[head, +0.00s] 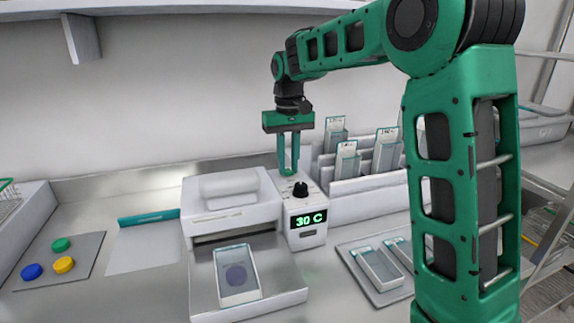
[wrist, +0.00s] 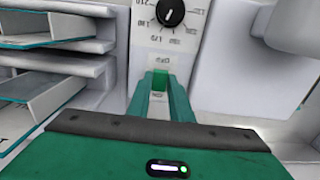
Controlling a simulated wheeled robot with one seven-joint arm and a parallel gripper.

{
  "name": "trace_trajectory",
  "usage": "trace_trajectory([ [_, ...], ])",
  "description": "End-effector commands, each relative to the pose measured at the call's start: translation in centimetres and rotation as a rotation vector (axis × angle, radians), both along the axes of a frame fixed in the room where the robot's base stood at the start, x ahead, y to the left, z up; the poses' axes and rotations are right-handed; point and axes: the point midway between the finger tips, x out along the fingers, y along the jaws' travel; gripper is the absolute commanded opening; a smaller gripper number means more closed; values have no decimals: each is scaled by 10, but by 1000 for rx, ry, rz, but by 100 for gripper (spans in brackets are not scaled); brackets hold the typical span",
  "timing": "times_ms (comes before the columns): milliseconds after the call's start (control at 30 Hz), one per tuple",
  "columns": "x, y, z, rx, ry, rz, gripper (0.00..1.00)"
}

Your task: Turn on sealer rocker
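The sealer (head: 232,205) is a white machine on the counter with a green display (head: 308,219) reading 30 C. Its black knob (head: 300,189) is on the sloping top panel, and also shows in the wrist view (wrist: 171,12). A green rocker (wrist: 159,79) sits on that panel, with a small label beside it. My gripper (head: 288,172) points down over the rear of the panel. In the wrist view the fingertips (wrist: 162,88) are at the rocker. The fingers are close together; contact with the rocker and whether they meet are unclear. The head view hides the rocker.
A pouch (head: 237,274) with a purple disc lies on the sealer's front tray. A white rack (head: 365,180) with several packets stands close right of the sealer. A grey tray (head: 374,290) is at front right, and a mat (head: 92,243) with coloured caps at left.

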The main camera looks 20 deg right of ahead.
Motion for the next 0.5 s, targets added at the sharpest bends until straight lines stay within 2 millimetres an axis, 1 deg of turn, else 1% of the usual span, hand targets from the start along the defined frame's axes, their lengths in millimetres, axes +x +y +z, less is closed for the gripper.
trace_trajectory([
  [33,1,0,2,1,-6,1,31],
  [67,1,0,2,1,-5,1,38],
  [367,1,0,1,0,-3,0,38],
  [500,1,0,11,0,-4,0,38],
])
